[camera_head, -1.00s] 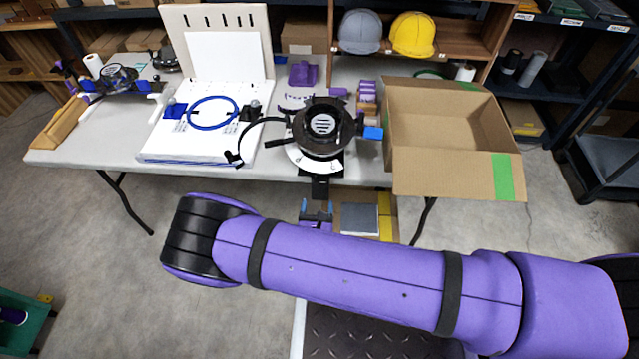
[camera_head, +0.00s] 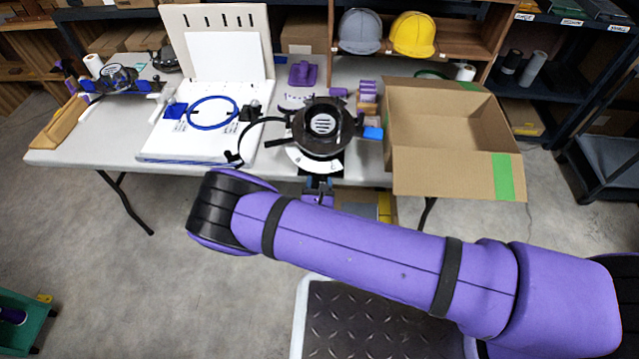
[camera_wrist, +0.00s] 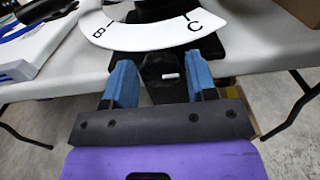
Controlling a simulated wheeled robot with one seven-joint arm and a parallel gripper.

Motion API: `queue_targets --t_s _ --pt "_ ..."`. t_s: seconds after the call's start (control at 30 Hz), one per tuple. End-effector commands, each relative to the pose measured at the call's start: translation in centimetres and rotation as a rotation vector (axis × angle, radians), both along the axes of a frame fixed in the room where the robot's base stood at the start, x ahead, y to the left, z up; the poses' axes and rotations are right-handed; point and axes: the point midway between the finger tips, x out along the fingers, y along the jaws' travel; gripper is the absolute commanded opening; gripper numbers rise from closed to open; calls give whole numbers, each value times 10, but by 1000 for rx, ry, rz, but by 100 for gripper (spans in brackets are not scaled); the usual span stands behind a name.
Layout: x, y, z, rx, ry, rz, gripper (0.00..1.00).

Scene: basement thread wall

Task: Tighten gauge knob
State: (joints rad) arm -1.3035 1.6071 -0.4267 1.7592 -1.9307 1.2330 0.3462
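The gauge (camera_head: 340,147) is a black round body near the table's front edge. Its white dial plate (camera_wrist: 150,36) shows the letters B and C in the wrist view. Its black knob (camera_wrist: 163,76), with a short white mark, points toward me below the dial. My gripper (camera_head: 318,190) is at the table's front edge, just below the gauge. In the wrist view my gripper (camera_wrist: 160,88) is open, with one blue finger on each side of the knob. Whether the fingers touch the knob is not clear.
A white board with a blue ring (camera_head: 212,112) lies left of the gauge. A black curved cable (camera_head: 250,135) runs between them. An open cardboard box (camera_head: 440,170) stands close on the right. Table legs and floor show below.

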Motion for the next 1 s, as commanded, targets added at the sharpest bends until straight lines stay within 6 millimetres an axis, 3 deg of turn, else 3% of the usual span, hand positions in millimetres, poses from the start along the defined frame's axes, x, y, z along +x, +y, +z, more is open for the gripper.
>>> queue_targets --t_s 0.03,0.13,0.57,1.0 --pt "0 0 0 0 0 0 40" --pt "0 0 0 0 0 0 19" --pt "0 0 -1 78 2 -1 19" --pt "0 -2 -1 440 1 -1 19"
